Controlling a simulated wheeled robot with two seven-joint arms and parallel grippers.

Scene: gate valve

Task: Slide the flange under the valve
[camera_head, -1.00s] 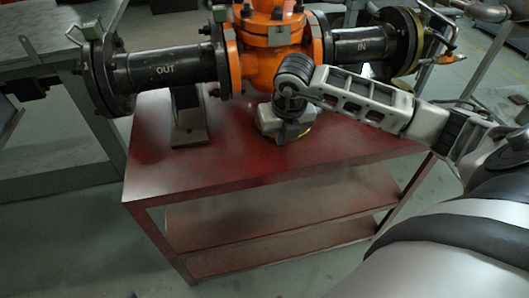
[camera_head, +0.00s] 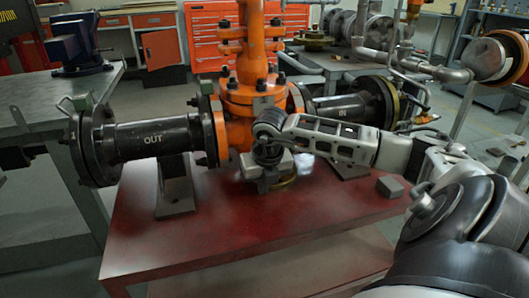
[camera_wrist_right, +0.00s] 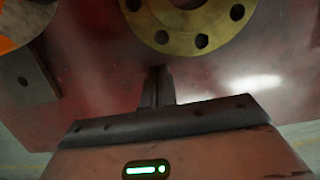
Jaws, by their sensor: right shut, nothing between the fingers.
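The orange gate valve (camera_head: 255,105) sits between two black pipe pieces marked OUT and IN, above a red table. The brass-coloured flange (camera_head: 285,183) lies on the table under the valve, partly hidden by my right gripper (camera_head: 264,180). In the right wrist view, the flange (camera_wrist_right: 182,39) is a flat ring with bolt holes, cut off by the top edge. My right gripper (camera_wrist_right: 158,75) is shut and empty, its fingers pointing at the ring's near edge. Whether they touch it I cannot tell. My left gripper is not in view.
The red table (camera_head: 230,225) has free room in front. A pipe support (camera_head: 175,185) stands left of the gripper, and a small grey block (camera_head: 389,186) lies at right. A grey workbench (camera_head: 60,100) with a blue vise (camera_head: 80,45) stands at left.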

